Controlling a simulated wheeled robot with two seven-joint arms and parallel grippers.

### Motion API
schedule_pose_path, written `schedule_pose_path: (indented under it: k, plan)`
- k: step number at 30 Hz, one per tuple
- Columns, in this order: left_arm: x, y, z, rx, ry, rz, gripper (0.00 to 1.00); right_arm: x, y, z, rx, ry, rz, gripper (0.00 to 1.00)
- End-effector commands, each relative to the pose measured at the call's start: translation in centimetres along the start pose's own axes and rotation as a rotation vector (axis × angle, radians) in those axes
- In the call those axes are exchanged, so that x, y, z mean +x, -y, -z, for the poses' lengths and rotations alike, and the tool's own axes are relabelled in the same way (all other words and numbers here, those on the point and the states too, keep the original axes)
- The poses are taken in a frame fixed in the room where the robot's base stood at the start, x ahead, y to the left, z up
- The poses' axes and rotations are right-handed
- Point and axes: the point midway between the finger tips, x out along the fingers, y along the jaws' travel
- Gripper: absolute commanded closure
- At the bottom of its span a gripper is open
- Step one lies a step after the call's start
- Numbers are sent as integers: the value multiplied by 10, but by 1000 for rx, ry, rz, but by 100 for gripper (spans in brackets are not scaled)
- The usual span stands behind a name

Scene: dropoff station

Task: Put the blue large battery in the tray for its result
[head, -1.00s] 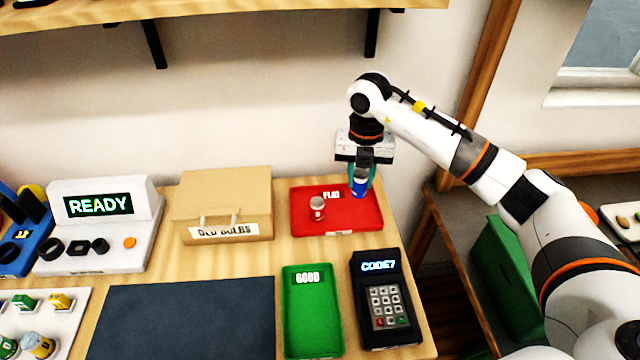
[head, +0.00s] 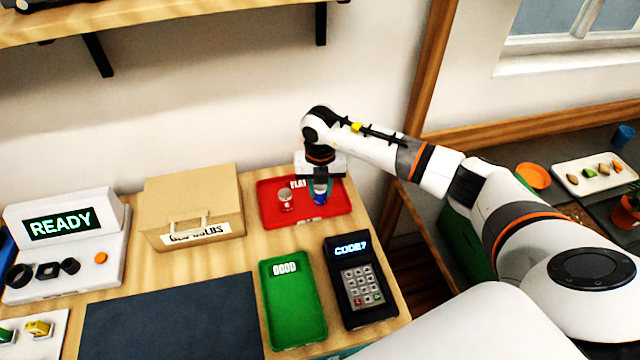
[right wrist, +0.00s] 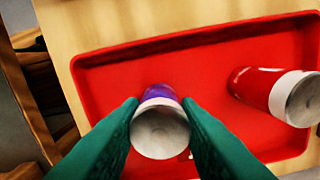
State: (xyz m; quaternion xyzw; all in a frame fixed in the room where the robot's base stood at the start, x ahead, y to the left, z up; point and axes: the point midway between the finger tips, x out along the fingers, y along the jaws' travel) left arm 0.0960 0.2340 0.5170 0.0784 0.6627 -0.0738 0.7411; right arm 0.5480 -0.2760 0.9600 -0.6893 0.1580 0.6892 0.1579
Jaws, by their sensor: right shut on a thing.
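The blue large battery (head: 320,196) is upright in my right gripper (head: 320,188), over the right part of the red tray marked FLAT (head: 275,218). In the right wrist view the battery (right wrist: 160,128) shows its silver end between two green fingers that press on its sides. I cannot tell whether its base touches the tray floor. A red and silver battery (head: 286,200) stands in the same tray, to the left; it also shows in the right wrist view (right wrist: 272,92). The green tray marked GOOD (head: 296,310) is empty, nearer the front. My left gripper is not in view.
A keypad box reading CODE? (head: 360,282) stands right of the green tray. A cardboard box marked OLD BULBS (head: 192,205) is left of the red tray. A tester reading READY (head: 65,245) stands at the left. A dark mat (head: 170,318) lies empty in front.

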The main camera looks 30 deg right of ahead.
Motion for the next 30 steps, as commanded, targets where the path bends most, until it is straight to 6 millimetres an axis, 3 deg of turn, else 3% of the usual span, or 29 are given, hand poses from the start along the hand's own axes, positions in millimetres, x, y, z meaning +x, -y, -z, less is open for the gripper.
schedule_pose_path:
  k: [7, 8, 12, 23, 30]
  plan:
    - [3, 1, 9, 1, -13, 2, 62, 3, 0, 0, 0, -1, 1, 97]
    - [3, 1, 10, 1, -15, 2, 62, 3, 0, 0, 0, 0, 0, 69]
    - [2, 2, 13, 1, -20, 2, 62, 2, 0, 0, 0, 0, 0, 49]
    - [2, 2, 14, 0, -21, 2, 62, -4, 0, 1, 0, -2, 1, 49]
    - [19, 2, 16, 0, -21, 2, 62, -44, 0, 1, -2, -6, 3, 49]
